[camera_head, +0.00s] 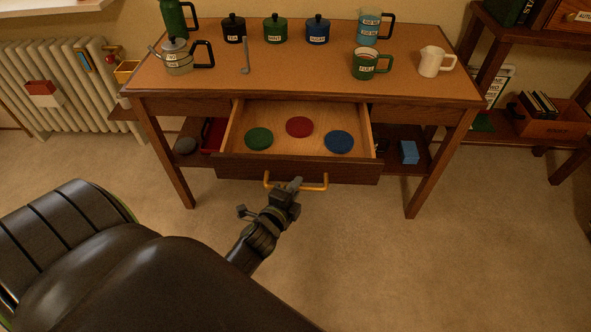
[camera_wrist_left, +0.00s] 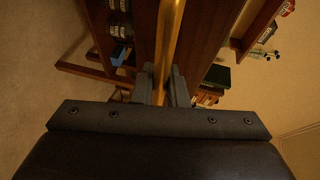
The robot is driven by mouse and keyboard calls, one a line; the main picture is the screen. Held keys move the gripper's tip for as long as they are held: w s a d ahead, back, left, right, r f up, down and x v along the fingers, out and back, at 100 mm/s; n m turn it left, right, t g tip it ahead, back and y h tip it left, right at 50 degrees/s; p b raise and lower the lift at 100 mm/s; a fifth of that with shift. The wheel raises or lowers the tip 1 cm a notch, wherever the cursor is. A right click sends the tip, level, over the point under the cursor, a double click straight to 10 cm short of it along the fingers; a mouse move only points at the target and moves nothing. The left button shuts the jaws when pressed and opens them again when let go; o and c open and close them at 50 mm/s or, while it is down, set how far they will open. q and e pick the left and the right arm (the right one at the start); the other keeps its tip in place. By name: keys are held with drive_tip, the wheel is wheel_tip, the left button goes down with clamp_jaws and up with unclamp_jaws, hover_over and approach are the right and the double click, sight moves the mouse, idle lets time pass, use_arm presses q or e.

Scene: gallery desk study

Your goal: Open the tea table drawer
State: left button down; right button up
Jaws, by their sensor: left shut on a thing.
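The tea table (camera_head: 440,85) stands ahead with its drawer (camera_head: 300,168) pulled well out toward me. Three round discs lie in the drawer: a green one (camera_head: 259,138), a red one (camera_head: 299,127) and a blue one (camera_head: 339,142). A brass handle (camera_head: 314,188) runs along the drawer front. My left gripper (camera_head: 292,188) is shut on the handle, left of its middle. In the left wrist view the handle (camera_wrist_left: 168,50) passes between the two fingers (camera_wrist_left: 166,88). My right gripper is in neither view.
A radiator (camera_head: 55,90) is at left, shelves (camera_head: 520,125) at right. The carpet in front is clear.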

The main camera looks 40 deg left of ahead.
use_arm(q)
drive_tip(key=c, duration=1.5)
unclamp_jaws()
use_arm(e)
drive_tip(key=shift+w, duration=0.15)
use_arm(q)
drive_tip(key=shift+o, duration=0.2)
